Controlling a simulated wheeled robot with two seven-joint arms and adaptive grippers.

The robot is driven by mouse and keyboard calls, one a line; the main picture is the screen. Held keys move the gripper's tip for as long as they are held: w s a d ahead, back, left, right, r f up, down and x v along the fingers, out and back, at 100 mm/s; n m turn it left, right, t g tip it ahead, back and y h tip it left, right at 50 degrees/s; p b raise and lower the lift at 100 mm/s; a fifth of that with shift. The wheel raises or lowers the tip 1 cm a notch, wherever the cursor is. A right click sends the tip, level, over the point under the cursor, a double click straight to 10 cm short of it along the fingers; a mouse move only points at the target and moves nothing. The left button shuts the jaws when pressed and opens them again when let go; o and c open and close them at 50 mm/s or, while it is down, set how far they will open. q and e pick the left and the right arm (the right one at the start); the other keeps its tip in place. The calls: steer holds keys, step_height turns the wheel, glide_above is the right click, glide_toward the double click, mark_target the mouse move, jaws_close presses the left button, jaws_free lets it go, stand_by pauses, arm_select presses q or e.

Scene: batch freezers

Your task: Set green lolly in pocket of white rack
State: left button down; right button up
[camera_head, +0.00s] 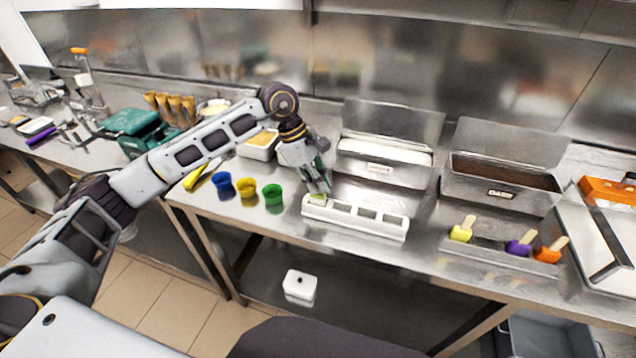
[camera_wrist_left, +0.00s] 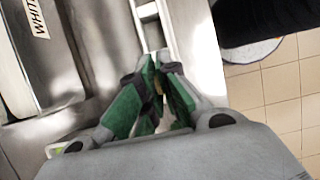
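The white rack (camera_head: 355,222) lies on the steel counter in front of the white-filled tub, with a row of square pockets. My left gripper (camera_head: 322,188) is over the rack's left end, pointing down. In the left wrist view its green-padded fingers (camera_wrist_left: 158,70) are close together on a thin tan piece, apparently the lolly's stick. The green lolly (camera_head: 318,198) shows as a light green patch just under the fingertips at the leftmost pocket. The fingers hide most of it, so its depth in the pocket cannot be told. My right gripper is not in view.
Blue (camera_head: 223,185), yellow (camera_head: 247,187) and green (camera_head: 272,197) cups stand left of the rack. A steel holder (camera_head: 490,257) with yellow, purple and orange lollies is to the right. The white tub (camera_head: 385,160) and brown tub (camera_head: 500,185) stand behind.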

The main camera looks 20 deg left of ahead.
arm_select(q)
steer(key=shift+a+f+b, duration=0.1)
steer(key=shift+f+b, duration=0.15)
steer(key=shift+b, duration=0.2)
stand_by(0.4)
stand_by(0.3)
steer(key=c, duration=1.6)
jaws_free()
steer(key=shift+o, duration=0.2)
steer(key=v, duration=0.8)
steer(key=shift+r+p, duration=0.25)
steer(key=shift+p, duration=0.05)
